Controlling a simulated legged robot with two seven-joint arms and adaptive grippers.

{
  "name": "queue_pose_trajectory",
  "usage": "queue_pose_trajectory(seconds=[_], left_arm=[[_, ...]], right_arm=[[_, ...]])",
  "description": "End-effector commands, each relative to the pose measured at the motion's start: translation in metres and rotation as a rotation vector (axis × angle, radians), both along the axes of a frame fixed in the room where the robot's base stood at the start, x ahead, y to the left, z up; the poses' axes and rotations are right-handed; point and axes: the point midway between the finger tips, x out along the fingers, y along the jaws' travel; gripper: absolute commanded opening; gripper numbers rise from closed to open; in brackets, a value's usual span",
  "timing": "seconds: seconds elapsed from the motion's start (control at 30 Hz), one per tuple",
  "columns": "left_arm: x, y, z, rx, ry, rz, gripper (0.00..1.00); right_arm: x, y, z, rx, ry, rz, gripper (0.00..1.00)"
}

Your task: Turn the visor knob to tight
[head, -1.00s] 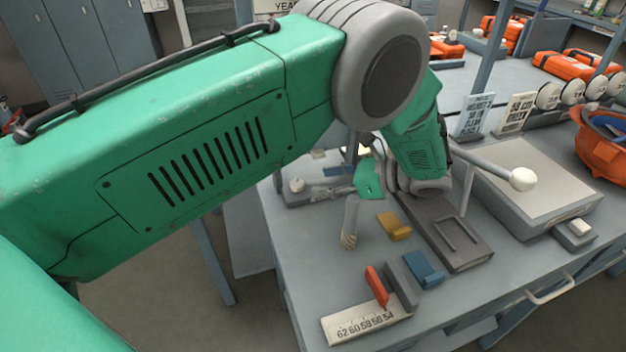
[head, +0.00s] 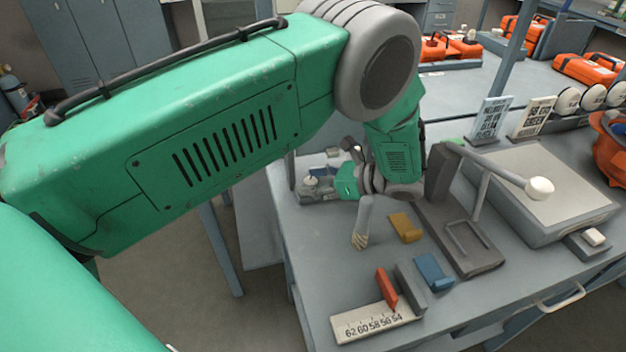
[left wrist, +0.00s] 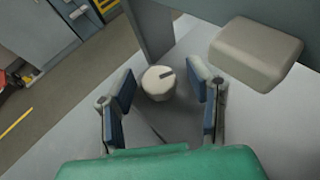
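The visor knob (left wrist: 158,84) is a round off-white knob with a dark pointer mark on its top. In the left wrist view it stands between the two blue-padded fingers of my left gripper (left wrist: 161,82), with gaps visible on both sides. The fingers are apart. In the head view my left gripper (head: 328,188) is at the far left part of the bench, close to a small white knob (head: 312,181). Contact is too small to tell there. My right gripper does not show.
A beige padded block (left wrist: 256,52) and a dark upright post (left wrist: 148,25) stand near the knob. A white-tipped lever (head: 540,188), a yellow block (head: 406,228), a blue block (head: 434,271), a red pointer (head: 387,288) and a numbered scale (head: 375,322) are on the bench (head: 310,250).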

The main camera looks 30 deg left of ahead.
Motion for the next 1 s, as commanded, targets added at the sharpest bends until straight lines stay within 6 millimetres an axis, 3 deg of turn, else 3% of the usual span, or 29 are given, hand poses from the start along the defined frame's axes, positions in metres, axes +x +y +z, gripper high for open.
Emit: queue_pose_trajectory(seconds=[0.03,0.1,0.13,0.5,0.8,0.83,0.87,0.9,1.0], left_arm=[[0.000,0.000,0.000,0.000,0.000,0.000,0.26],[0.000,-0.001,0.000,0.000,0.000,-0.001,0.02],[0.000,-0.001,0.000,0.000,0.000,-0.001,0.00],[0.000,-0.003,0.003,-0.001,-0.003,-0.127,0.00],[0.001,-0.004,0.001,-0.003,-0.005,-0.142,0.00],[0.001,-0.004,0.001,-0.003,-0.005,-0.142,0.29],[0.001,-0.004,0.001,-0.003,-0.005,-0.142,0.40],[0.001,-0.004,0.001,-0.002,-0.005,-0.142,0.47],[0.000,-0.003,0.001,-0.002,-0.004,-0.141,0.47]], right_arm=[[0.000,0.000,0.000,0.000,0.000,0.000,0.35],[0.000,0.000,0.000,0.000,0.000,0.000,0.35],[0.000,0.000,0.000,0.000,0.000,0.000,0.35],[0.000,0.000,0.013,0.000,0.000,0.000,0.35],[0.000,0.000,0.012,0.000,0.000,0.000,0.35],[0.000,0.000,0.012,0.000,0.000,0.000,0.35],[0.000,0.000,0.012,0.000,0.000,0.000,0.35],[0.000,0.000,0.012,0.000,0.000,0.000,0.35],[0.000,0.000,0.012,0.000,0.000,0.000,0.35]])
